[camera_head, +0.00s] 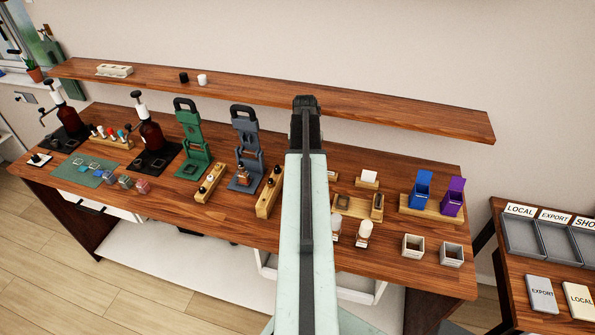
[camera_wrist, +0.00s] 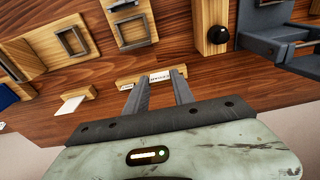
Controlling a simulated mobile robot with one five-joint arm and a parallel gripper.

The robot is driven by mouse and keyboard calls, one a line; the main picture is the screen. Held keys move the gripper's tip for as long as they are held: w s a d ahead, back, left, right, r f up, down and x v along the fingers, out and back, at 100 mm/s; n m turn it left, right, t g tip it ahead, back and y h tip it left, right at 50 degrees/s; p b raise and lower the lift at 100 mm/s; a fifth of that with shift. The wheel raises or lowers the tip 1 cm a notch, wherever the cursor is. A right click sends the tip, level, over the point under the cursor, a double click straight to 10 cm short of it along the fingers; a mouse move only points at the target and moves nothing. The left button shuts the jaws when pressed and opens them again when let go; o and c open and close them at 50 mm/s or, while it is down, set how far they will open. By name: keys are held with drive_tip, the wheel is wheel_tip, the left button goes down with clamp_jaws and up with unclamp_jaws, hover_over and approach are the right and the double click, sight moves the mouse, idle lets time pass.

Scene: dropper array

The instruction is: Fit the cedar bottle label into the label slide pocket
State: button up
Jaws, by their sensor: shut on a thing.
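In the wrist view my gripper (camera_wrist: 158,82) has its two fingers closed on a small white label (camera_wrist: 160,77) with dark print, too small to read surely. I take it to be the cedar bottle label. It is in front of a small wooden block (camera_wrist: 126,82); whether it still touches the block I cannot tell. Dark rectangular frames (camera_wrist: 131,44) sit on wooden boards beyond the fingertips, and one may be the label slide pocket. In the head view these dark frames (camera_head: 377,201) lie right of my arm, which hides my gripper and the label.
Blue (camera_head: 422,187) and purple (camera_head: 453,196) holders stand to the right. A shelf (camera_head: 400,110) runs above the bench.

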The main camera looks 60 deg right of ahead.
drive_tip(key=s+a, duration=0.2)
drive_tip(key=a, duration=0.1)
drive_tip(key=s+a+r+p, duration=0.1)
drive_tip(key=s+a, duration=0.1)
drive_tip(key=a, duration=0.1)
drive_tip(key=s+a, duration=0.2)
drive_tip(key=a, duration=0.1)
drive_tip(key=shift+r, duration=0.2)
drive_tip(key=shift+w+d, duration=0.1)
drive_tip(key=shift+w, duration=0.05)
drive_tip(key=shift+f, duration=0.1)
wheel_tip(320, 180, down, 4)
drive_tip(key=b, duration=0.4)
drive_tip(key=shift+f, duration=0.15)
drive_tip(key=shift+f+b, duration=0.75)
drive_tip(key=shift+b, duration=0.05)
idle(0.4)
